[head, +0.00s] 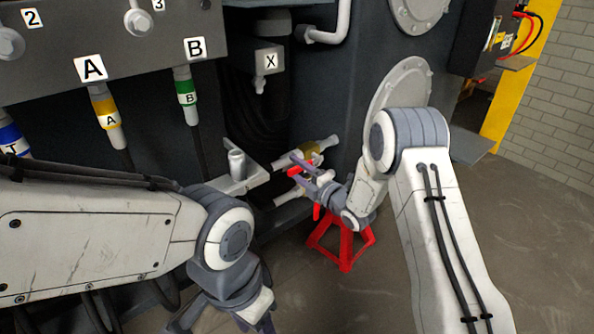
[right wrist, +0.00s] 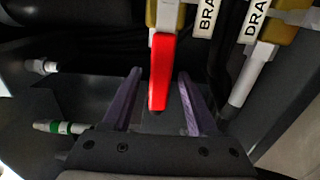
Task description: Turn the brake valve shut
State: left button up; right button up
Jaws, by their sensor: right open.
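In the right wrist view the red handle (right wrist: 161,60) of the brake valve points down from its brass body (right wrist: 151,14). The label beside it (right wrist: 207,17) reads "BRA", the rest cut off. My right gripper (right wrist: 160,76) is open, one purple finger on each side of the handle with a gap on both sides. In the head view the right gripper (head: 297,175) is at the valve fittings (head: 311,149), and partly hides them. My left gripper (head: 220,322) hangs low at the bottom edge, its fingertips cut off.
A red stand (head: 346,253) is on the floor below. Hoses A (head: 106,115) and B (head: 187,95) hang at left.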

grip_shut()
dwell(1.4)
